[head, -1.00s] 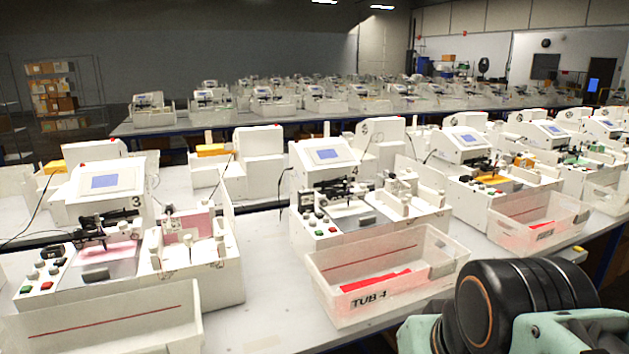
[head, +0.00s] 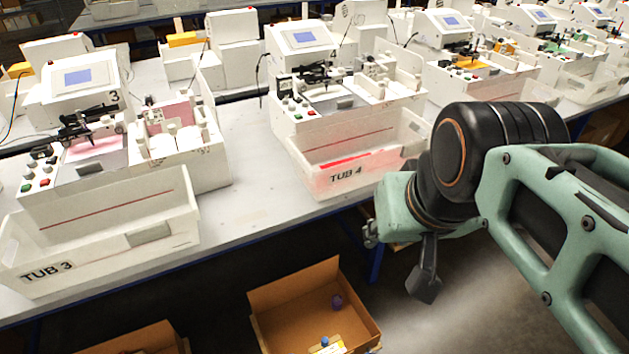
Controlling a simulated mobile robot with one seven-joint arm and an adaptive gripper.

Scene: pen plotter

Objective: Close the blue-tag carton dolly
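An open brown cardboard carton (head: 295,287) stands low on the floor side of the table, at the bottom centre of the head view. Its top is open and its lower part is cut off by the frame. Inside are a small dark purple round item (head: 336,301) and, near the front, a small blue item (head: 324,341) by a white and yellow piece. I cannot tell whether the blue item is a tag, and no dolly wheels show. My gripper (head: 424,283) hangs to the right of the carton, apart from it. Only a dark finger part shows, so its opening is unclear.
A second brown carton (head: 135,341) shows at the bottom left, mostly cut off. The white table (head: 240,215) above holds plotters, tub 3 (head: 105,235) and tub 4 (head: 375,165). A blue table leg (head: 376,262) stands between the carton and my arm. Floor shows right of the carton.

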